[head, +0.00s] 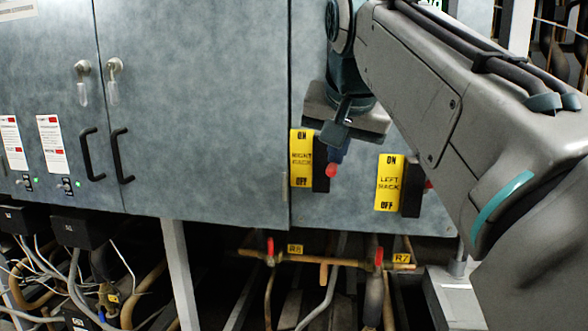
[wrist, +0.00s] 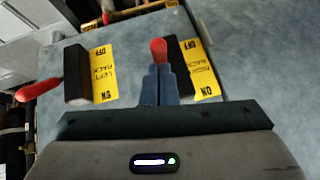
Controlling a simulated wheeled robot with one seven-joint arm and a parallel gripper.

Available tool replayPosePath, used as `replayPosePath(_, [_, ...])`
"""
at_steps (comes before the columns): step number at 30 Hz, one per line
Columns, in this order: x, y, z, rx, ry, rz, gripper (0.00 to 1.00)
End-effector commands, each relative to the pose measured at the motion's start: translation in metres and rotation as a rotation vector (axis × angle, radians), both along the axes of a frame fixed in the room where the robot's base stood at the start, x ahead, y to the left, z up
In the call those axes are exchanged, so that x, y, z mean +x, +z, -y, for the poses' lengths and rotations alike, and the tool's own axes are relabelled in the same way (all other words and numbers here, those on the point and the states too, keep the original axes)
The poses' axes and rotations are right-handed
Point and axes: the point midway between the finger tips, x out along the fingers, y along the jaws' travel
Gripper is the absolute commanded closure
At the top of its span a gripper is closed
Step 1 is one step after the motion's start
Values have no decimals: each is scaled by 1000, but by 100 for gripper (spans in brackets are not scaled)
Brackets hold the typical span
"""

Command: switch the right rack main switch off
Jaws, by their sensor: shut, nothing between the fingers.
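The right rack main switch is a black box (head: 321,179) beside a yellow RIGHT RACK label (head: 301,159), ON at top and OFF at bottom. Its red handle tip (head: 331,170) shows just below my gripper (head: 337,154), nearer the label's OFF end. The handle's exact setting is hard to tell. In the wrist view, which is upside down, my shut, empty gripper (wrist: 158,72) has its blue fingertips at the red handle (wrist: 159,49). The fingers hide part of the handle and black box (wrist: 179,52). I cannot tell whether they touch.
The left rack switch (head: 411,194) and its yellow label (head: 389,183) sit close to the right; its red handle (wrist: 38,90) sticks out in the wrist view. Cabinet doors with black handles (head: 121,156) stand left. Pipes with red valves (head: 270,247) run below.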

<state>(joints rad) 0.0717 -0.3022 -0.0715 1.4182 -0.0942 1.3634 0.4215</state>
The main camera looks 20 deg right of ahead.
Motion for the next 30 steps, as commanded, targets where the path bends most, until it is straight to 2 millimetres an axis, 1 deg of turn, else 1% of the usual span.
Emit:
replayPosePath(1, [-2, -14, 1, -15, -4, 29, 100])
replayPosePath(8, [-7, -28, 1, -92, -12, 169, 100])
replayPosePath(18, [-10, -48, -8, -199, 3, 376, 100])
replayPosePath(24, [-9, -58, -12, -196, 13, 375, 100])
replayPosePath(30, [-8, -68, -11, -195, 13, 374, 100])
